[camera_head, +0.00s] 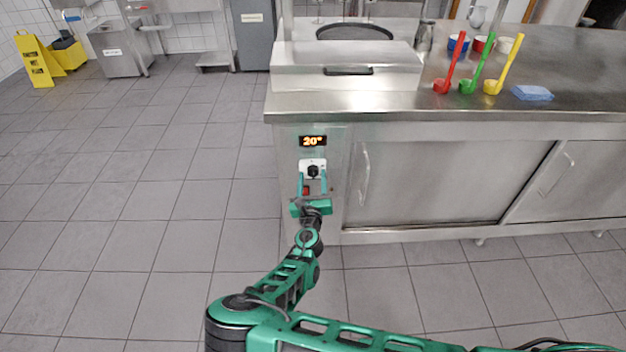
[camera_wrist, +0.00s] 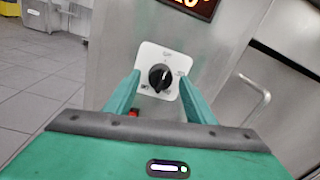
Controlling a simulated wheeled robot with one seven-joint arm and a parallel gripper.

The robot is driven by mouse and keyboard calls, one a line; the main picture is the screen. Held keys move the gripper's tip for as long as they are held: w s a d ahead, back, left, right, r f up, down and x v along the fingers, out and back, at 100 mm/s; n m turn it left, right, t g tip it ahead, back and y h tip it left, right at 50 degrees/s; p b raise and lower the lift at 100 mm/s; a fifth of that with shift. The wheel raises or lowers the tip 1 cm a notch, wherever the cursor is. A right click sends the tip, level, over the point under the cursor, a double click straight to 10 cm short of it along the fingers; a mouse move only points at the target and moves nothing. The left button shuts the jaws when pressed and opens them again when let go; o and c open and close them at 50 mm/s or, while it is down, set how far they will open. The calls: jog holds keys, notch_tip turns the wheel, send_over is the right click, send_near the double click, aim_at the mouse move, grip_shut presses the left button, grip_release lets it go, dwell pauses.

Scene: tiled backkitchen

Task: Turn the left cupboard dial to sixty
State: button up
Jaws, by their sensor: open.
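The dial is a black round knob (camera_head: 313,171) on a white plate on the left cupboard front; it also shows in the wrist view (camera_wrist: 160,77). A light pointer line on the knob slants toward the upper right in the wrist view. The display (camera_head: 313,141) above it reads 20° in orange. My gripper (camera_head: 313,182) is open in front of the dial, one green finger toward each side of the plate. In the wrist view the fingertips (camera_wrist: 159,80) flank the knob with gaps on both sides. Whether they reach its depth I cannot tell.
A red switch (camera_head: 306,191) sits below the dial, partly hidden by my gripper. A cupboard door handle (camera_head: 364,173) stands out to the right. The tiled floor (camera_head: 150,200) at left is clear.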

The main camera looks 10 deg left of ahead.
jog(key=shift+w, duration=0.1)
jog(key=c, duration=1)
jog(key=shift+c, duration=0.2)
